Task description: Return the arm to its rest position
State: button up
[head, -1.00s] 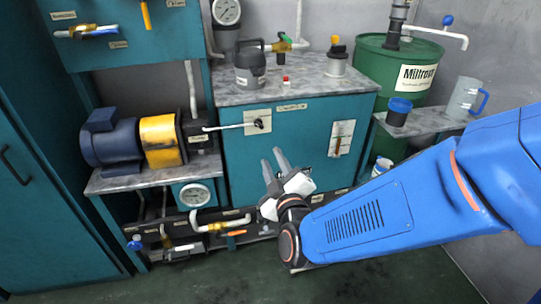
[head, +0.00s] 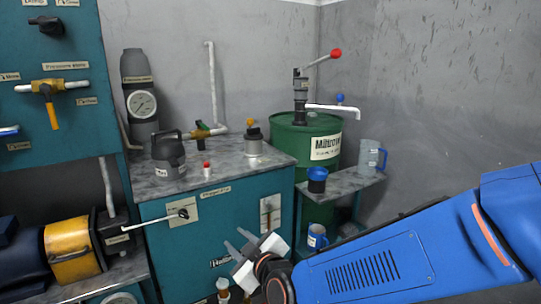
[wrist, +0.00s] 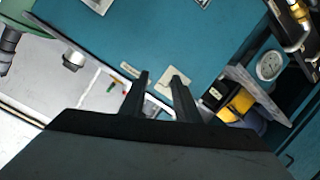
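My blue arm (head: 375,270) reaches in from the lower right of the head view. My gripper (head: 238,243) is in front of the teal cabinet (head: 240,215), low and right of its white-handled lever (head: 180,214). In the wrist view the two dark fingers of my gripper (wrist: 160,78) stand apart with a clear gap and nothing held between them. The teal cabinet front (wrist: 190,40) lies beyond them.
A green drum (head: 290,145) with a pump stands behind a side shelf (head: 345,184) holding a blue-topped cup (head: 317,178) and a clear jug (head: 370,155). The motor's yellow part (head: 72,250) is at lower left. A grey can (head: 168,157) stands on the counter.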

jog(key=s+d+m+g+h, duration=0.2)
jog(key=d+m, duration=0.1)
jog(key=d, duration=0.8)
jog(key=s+d+m+g+h, duration=0.2)
jog(key=d+m, duration=0.1)
jog(key=d, duration=0.7)
jog(key=s+d+f+m+g+h, duration=0.2)
jog(key=s+d+m+g+h, duration=0.2)
jog(key=s+d, duration=1.1)
jog(key=shift+s+d+m, duration=0.4)
jog(key=shift+d+m, duration=0.55)
jog(key=shift+m, duration=0.25)
